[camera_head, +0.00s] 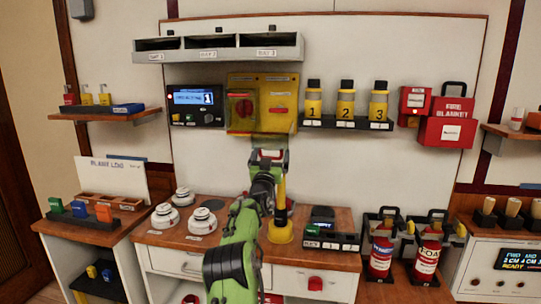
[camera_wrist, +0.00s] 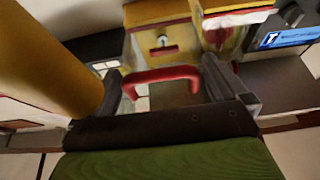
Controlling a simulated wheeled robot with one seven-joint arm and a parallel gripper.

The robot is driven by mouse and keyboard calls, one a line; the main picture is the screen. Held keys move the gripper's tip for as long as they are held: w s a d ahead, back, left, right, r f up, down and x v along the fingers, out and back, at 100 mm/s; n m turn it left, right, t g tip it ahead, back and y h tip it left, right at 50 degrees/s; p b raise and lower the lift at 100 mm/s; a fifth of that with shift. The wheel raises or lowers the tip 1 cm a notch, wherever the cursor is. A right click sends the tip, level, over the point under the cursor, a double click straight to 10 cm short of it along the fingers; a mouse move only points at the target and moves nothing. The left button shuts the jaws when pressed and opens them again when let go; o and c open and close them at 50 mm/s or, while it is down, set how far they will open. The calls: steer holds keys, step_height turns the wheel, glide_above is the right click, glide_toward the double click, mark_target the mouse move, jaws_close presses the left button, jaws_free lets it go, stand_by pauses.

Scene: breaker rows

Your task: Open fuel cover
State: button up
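A yellow box (camera_head: 279,104) with a red bar and a small pale label is on the wall panel, right of a yellow unit with a red round part (camera_head: 242,105). I cannot read which is the fuel cover. My gripper (camera_head: 268,156) is just below and in front of them. In the wrist view, my gripper (camera_wrist: 165,88) has its fingers wide apart. A red U-shaped handle (camera_wrist: 160,74) shows between them, its ends near both fingers; contact cannot be told. The yellow box (camera_wrist: 163,40) and the red part (camera_wrist: 234,18) are beyond it.
A yellow post (camera_head: 280,212) stands close beside my gripper on the right; it looms at the left in the wrist view (camera_wrist: 45,65). A display unit (camera_head: 195,98) is left of the yellow units. Numbered yellow bottles (camera_head: 346,103) stand on a shelf to the right.

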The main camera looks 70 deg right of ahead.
steer(key=shift+a+r, duration=0.15)
steer(key=shift+r, duration=0.05)
steer(key=b+v, duration=0.3)
steer(key=v, duration=1.2)
steer(key=shift+a+f+b, duration=0.2)
steer(key=shift+a+b, duration=0.1)
steer(key=shift+b, duration=0.05)
